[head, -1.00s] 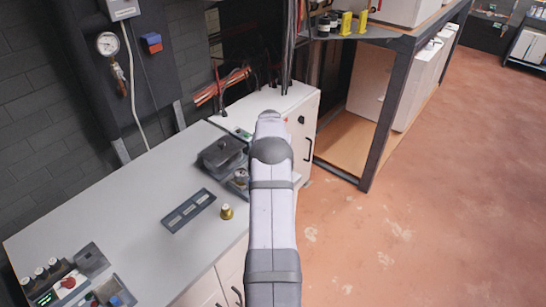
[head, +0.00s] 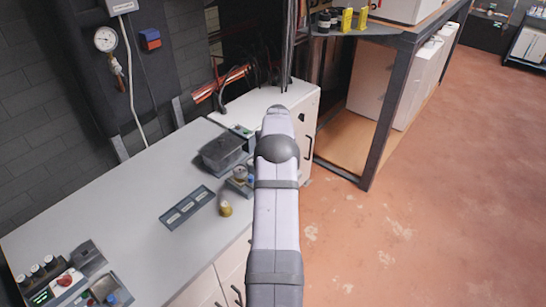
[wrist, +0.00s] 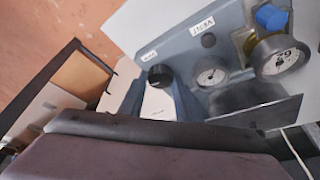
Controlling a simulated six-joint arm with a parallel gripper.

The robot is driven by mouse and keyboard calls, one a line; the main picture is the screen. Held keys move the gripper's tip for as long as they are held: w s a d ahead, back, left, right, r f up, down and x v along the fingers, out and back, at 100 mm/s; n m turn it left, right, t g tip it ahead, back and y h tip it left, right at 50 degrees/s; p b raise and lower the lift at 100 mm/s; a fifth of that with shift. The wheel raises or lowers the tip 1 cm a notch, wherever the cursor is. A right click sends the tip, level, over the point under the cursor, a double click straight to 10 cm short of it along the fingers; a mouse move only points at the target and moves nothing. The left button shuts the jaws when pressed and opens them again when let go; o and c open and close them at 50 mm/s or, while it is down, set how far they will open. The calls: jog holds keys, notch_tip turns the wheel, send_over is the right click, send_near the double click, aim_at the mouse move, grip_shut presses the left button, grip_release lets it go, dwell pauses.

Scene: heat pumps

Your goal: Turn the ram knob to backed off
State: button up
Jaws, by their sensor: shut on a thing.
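In the wrist view, a black round knob (wrist: 160,74) sits on a blue-grey panel (wrist: 190,50), under a small white label that is too blurred to read with certainty. My gripper (wrist: 157,88) is shut on this knob, with one blue-grey finger on each side of it. Any pointer mark on the knob is too small to tell. Beside the knob are a small gauge (wrist: 211,76), a larger gauge (wrist: 279,60) and a blue knob (wrist: 270,17). In the head view my arm hides the gripper and the black knob.
In the head view, a grey bin (head: 222,151) and a slotted dark tray (head: 187,207) lie on the bench (head: 120,215). A small brass-coloured piece (head: 225,209) stands near the bench's front edge. A shelf rack (head: 386,110) stands at the right.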

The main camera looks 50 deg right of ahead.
jog(key=n+y+b, duration=0.1)
jog(key=n+b, duration=0.1)
jog(key=n, duration=0.1)
jog(key=shift+s+d+f+t, duration=0.1)
jog(key=shift+d+t, duration=0.05)
jog(key=shift+t, duration=0.25)
jog(key=shift+n+y, duration=0.6)
jog(key=shift+n, duration=0.9)
jog(key=o, duration=1.1)
jog(key=shift+c, duration=0.2)
jog(key=shift+r, duration=0.2)
jog(key=b+v, duration=0.2)
jog(key=v, duration=0.5)
jog(key=shift+s+b, duration=0.15)
jog(key=shift+b, duration=0.15)
